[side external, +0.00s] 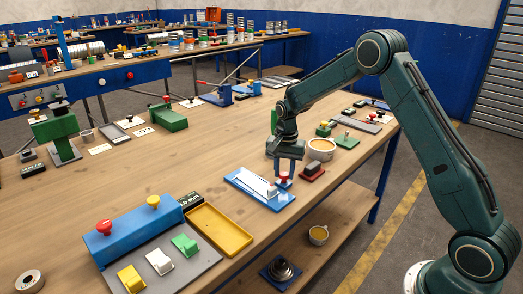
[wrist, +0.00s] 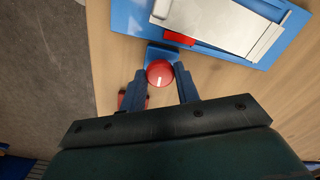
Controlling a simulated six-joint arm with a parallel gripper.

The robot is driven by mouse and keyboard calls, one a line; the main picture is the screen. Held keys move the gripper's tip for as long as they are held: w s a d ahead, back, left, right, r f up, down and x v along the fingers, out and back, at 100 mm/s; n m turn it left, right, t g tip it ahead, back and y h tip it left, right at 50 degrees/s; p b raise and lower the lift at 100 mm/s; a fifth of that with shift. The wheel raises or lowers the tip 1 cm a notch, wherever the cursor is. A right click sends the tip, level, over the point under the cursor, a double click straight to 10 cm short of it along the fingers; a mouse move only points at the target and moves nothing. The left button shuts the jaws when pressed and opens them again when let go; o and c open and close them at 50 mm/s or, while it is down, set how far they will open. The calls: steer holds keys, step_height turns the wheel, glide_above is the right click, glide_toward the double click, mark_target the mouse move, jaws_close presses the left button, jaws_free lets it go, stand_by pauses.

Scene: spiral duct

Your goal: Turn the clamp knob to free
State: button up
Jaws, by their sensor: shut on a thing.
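The clamp knob (wrist: 160,73) is a round red cap with a white mark, seen from above in the wrist view. In the side view my gripper (side external: 285,174) points straight down over the knob. The knob's underside and shaft are hidden.
A yellow tray (side external: 219,229) and a blue box with red and yellow knobs (side external: 132,231) lie nearer. The table's front edge is close.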

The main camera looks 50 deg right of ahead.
mark_target(284, 174)
steer(key=n, duration=0.4)
steer(key=shift+n, duration=0.3)
steer(key=n, duration=0.9)
steer(key=shift+n, duration=1.8)
steer(key=o, duration=1)
steer(key=shift+c, duration=0.2)
step_height(284, 174, up, 14)
